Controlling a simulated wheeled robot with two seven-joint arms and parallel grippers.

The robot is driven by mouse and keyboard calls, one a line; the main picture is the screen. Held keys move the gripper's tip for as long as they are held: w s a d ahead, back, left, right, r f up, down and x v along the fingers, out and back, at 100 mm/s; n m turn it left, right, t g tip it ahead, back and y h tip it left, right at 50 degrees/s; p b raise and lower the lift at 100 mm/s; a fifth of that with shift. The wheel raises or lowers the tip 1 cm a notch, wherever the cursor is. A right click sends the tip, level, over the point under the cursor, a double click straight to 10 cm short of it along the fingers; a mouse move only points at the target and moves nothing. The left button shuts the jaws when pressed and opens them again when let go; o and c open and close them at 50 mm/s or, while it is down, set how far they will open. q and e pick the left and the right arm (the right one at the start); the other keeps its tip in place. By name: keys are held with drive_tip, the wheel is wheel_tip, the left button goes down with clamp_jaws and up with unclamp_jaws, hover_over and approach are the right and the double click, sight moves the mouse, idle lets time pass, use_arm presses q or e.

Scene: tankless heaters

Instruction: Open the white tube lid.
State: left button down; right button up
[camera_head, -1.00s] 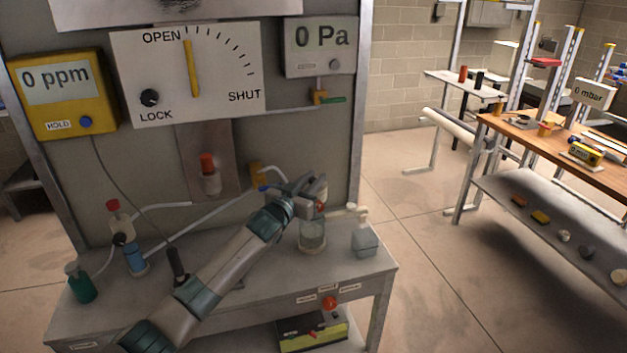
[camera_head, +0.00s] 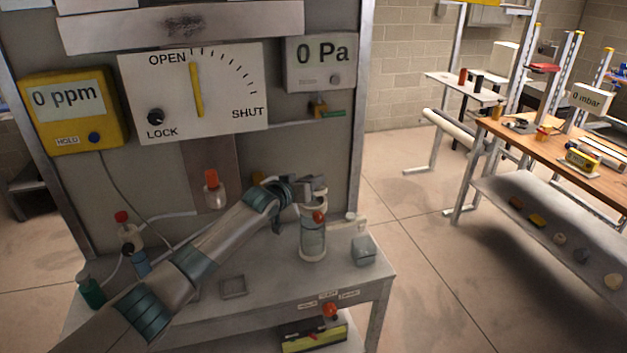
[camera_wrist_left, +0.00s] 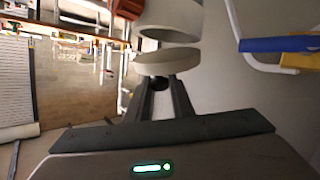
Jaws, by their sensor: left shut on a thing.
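In the head view a pale part shows under the fingers, but I cannot make out the disc's edges there. My right gripper is not in view.
The bench (camera_head: 270,275) also holds a grey-blue block (camera_head: 363,250) at right, a small square tray (camera_head: 233,287), and bottles at left. A panel with a dial (camera_head: 195,92) stands behind. A blue and yellow fitting (camera_wrist_left: 285,44) is at right in the wrist view.

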use_arm(q)
drive_tip(key=shift+w+a+r+n+g+b, duration=0.25)
drive_tip(key=shift+w+r+n+g+b, duration=0.2)
drive_tip(key=shift+w+n+g, duration=0.45)
drive_tip(key=shift+s, duration=0.15)
